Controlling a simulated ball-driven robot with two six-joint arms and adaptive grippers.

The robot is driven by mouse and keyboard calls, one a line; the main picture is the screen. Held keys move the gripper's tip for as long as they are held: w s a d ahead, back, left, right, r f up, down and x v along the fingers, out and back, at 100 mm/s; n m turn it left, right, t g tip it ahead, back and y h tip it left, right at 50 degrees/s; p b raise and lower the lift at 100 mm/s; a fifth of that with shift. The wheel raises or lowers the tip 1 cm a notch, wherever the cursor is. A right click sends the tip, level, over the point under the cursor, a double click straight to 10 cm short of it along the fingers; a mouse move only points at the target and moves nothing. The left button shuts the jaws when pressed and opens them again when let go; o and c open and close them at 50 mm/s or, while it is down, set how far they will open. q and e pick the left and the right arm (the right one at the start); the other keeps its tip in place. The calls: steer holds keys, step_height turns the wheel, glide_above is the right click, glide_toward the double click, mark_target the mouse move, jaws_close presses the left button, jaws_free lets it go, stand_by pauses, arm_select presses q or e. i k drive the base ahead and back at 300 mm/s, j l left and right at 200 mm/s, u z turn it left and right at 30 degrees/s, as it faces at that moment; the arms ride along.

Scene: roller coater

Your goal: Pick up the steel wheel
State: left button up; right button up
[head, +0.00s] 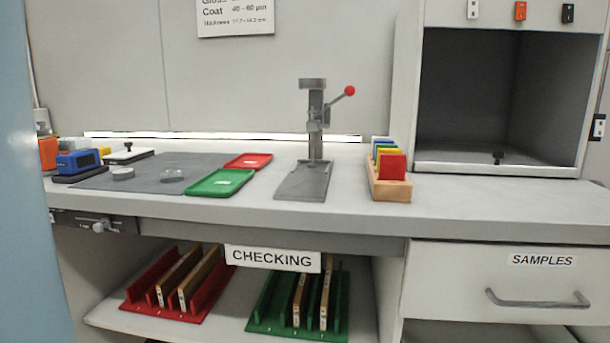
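Either could be the steel wheel; I cannot tell which at this size. They lie apart, with bare mat between them. Neither of my grippers shows in the head view.
A green tray (220,182) and red tray (248,161) lie right of the discs. A press with a red-knobbed lever (316,140) stands beyond them. A blue device (78,161) and black-knobbed white plate (128,155) sit left. A pale blue surface (22,200) fills the left edge.

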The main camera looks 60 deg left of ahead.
mark_target(122, 174)
steer(key=u, duration=2.75)
